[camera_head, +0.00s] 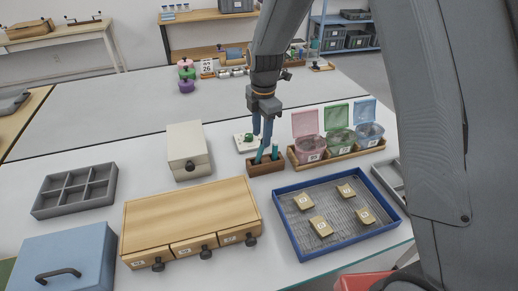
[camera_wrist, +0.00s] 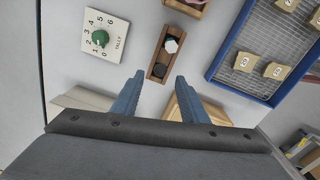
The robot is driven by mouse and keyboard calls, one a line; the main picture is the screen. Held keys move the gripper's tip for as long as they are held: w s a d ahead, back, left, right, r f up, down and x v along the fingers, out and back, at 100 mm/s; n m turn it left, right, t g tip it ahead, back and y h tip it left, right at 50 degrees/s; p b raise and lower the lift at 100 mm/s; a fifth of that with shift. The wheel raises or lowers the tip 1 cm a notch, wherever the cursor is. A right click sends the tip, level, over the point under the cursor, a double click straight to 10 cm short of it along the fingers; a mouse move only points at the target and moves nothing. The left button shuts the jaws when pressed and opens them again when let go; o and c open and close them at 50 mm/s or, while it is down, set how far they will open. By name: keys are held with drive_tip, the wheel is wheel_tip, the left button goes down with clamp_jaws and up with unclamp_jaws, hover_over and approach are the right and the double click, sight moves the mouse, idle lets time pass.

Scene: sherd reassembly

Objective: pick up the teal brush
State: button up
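The teal brush (camera_head: 275,151) appears to stand upright in a small brown wooden holder (camera_head: 266,168), at its right end, in the head view. A second teal-looking piece shows lower left of it, partly hidden by my fingers. My gripper (camera_head: 262,143) is just above the holder, fingers pointing down. In the wrist view my gripper (camera_wrist: 155,92) is open with nothing between the fingers. The holder (camera_wrist: 153,72) lies beyond the fingertips, with a pale hexagonal top (camera_wrist: 171,45) and a dark round top (camera_wrist: 159,71) in it. I cannot tell which is the brush.
A white dial plate (camera_wrist: 101,36) with a green knob is close by the holder. Lidded pink, green and blue bins (camera_head: 338,143) stand right. A blue-rimmed tray (camera_head: 290,236) with several tan tiles and a wooden drawer box (camera_head: 190,214) lie in front. A cream box (camera_head: 187,150) stands left.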

sight(261, 151)
drive_tip(key=shift+f, duration=1.5)
drive_tip(key=shift+w+a+f+p, duration=0.1)
drive_tip(key=shift+f+p, duration=0.6)
drive_tip(key=shift+f, duration=0.65)
drive_tip(key=shift+w+a+f+p, duration=0.1)
drive_tip(key=shift+f+p, duration=0.55)
drive_tip(key=shift+f, duration=0.7)
clamp_jaws()
